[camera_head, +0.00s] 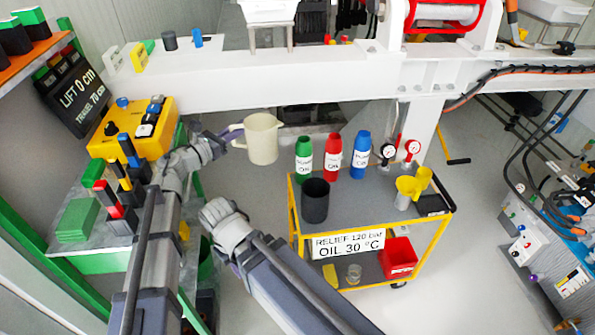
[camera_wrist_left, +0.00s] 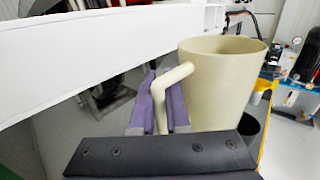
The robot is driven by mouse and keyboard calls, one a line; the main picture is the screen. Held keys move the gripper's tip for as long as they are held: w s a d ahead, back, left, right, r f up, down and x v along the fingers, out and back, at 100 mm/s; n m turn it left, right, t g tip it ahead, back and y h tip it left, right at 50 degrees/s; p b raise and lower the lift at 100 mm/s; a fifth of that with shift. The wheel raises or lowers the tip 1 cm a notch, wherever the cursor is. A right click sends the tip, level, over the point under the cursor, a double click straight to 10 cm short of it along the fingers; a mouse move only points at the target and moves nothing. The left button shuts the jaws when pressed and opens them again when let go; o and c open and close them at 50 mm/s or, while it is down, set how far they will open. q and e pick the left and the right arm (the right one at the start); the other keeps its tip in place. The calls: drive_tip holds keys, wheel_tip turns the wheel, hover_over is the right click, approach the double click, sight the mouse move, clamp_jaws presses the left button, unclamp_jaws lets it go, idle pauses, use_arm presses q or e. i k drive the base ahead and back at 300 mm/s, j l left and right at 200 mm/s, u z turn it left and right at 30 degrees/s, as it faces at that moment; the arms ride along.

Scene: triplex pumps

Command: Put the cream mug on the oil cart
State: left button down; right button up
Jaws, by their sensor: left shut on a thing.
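The cream mug (camera_head: 262,139) is held upright in the air, left of and above the oil cart. My left gripper (camera_head: 231,137) is shut on its handle; in the left wrist view the purple fingers (camera_wrist_left: 162,100) close around the handle of the mug (camera_wrist_left: 222,80). The oil cart (camera_head: 436,240) is yellow-framed with a grey top and a lower shelf. My right arm reaches in from below toward the cart's left side, its wrist (camera_head: 225,220) in view, but its fingertips are not clearly visible.
A red bin (camera_head: 397,257) sits on the lower shelf. A white beam (camera_head: 300,84) runs behind. Bare cart top shows mid-surface.

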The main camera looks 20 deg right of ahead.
sight(356, 211)
drive_tip(key=k+l, duration=0.1)
drive_tip(key=l, duration=0.3)
drive_tip(key=k+l, duration=0.1)
drive_tip(key=l, duration=0.25)
drive_tip(key=k+l, duration=0.1)
drive_tip(key=l, duration=0.3)
drive_tip(key=k+l, duration=0.1)
drive_tip(key=l, duration=0.3)
drive_tip(key=k+l, duration=0.15)
drive_tip(key=l, duration=0.25)
drive_tip(key=k+l+u, duration=0.1)
drive_tip(key=l, duration=0.25)
